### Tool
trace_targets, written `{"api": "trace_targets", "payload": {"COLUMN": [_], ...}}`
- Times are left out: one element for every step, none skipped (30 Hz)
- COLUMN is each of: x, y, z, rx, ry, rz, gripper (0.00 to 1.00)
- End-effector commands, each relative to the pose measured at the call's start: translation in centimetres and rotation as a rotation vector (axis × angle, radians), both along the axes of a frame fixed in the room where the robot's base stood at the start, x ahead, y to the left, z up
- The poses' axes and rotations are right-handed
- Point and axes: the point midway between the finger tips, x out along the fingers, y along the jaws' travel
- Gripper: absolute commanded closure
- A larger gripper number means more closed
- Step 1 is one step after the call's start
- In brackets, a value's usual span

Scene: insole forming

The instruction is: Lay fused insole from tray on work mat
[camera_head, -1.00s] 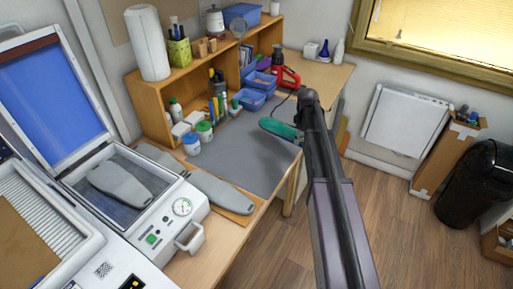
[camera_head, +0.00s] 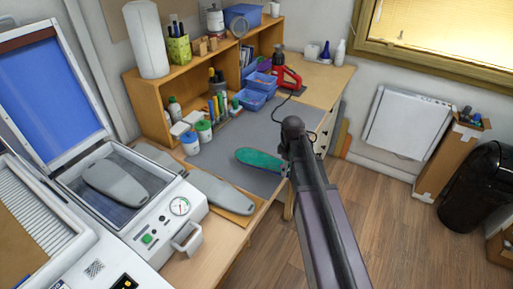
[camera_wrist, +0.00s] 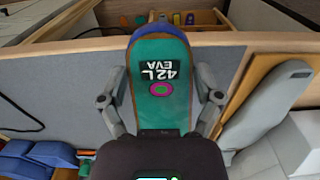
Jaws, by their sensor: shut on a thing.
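The fused insole (camera_head: 262,160) is green with a brown rim, and it is in my gripper over the front edge of the grey work mat (camera_head: 265,130). My gripper (camera_wrist: 161,92) is shut on the insole, with one finger at each long side. In the head view my arm hides the hand and one end of the insole. The height of the insole above the mat is hard to tell. I cannot identify the insole's tray.
A grey foot form (camera_head: 218,192) lies on a board at the mat's left. An open press (camera_head: 115,180) holds another form. The mat's middle is clear.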

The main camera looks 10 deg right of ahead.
Motion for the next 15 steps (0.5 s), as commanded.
{"api": "trace_targets", "payload": {"x": [0.0,0.0,0.1,0.1,0.2,0.5,0.7,1.0,1.4,1.8,2.2,2.8,3.3,3.9,4.7], "y": [0.0,0.0,0.0,0.0,0.0,0.0,0.0,0.0,0.0,0.0,0.0,0.1,0.1,0.1,0.2], "z": [0.0,0.0,0.0,0.0,0.0,-0.1,-0.1,-0.1,-0.2,-0.2,-0.2,-0.3,-0.4,-0.4,-0.5], "rx": [0.0,0.0,0.0,0.0,0.0,0.0,0.0,0.0,0.0,0.0,0.0,0.0,0.0,0.0,0.0], "ry": [0.0,0.0,0.0,0.0,0.0,0.0,0.0,0.0,0.0,0.0,0.0,0.0,0.0,0.0,0.0], "rz": [0.0,-0.001,-0.001,-0.001,-0.001,-0.001,-0.001,-0.001,-0.001,-0.001,-0.001,-0.001,-0.001,-0.001,-0.001], "gripper": [0.61,0.61,0.61,0.61,0.61,0.61,0.61,0.61,0.61,0.61,0.61,0.61,0.61,0.61,0.61]}}
